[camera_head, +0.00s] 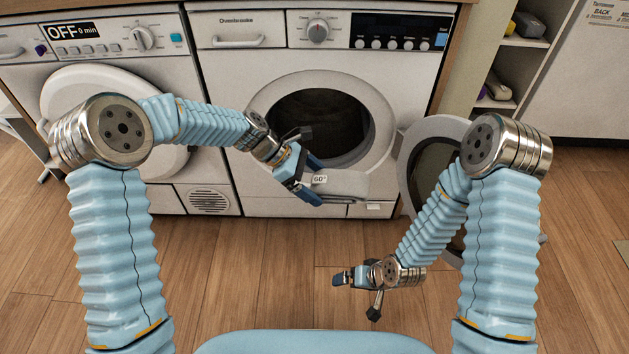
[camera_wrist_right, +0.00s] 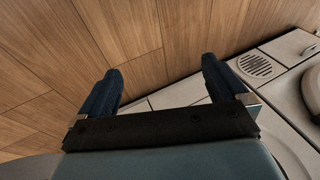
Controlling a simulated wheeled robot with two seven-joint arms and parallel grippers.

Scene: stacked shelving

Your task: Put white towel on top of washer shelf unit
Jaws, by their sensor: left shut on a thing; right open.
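My left gripper (camera_head: 318,180) is in front of the lower part of the open right-hand washer (camera_head: 235,110). It is shut on a flat, pale grey-white thing (camera_head: 350,186), which looks like the white towel; its edges are hard to tell from the white washer front. My right gripper (camera_head: 342,279) is low over the floor, open and empty; its two spread fingers also show in the right wrist view (camera_wrist_right: 163,85). The washer shelf unit shows its brown wooden edge (camera_head: 457,48) around the washers; its top surface is mostly out of view.
The washer's round door (camera_head: 412,150) stands open to the right, behind my right arm. A second washer (camera_head: 100,75) with its door shut is at the left. A shelf (camera_head: 522,45) with small items is at the upper right. The wooden floor (camera_head: 280,280) is clear.

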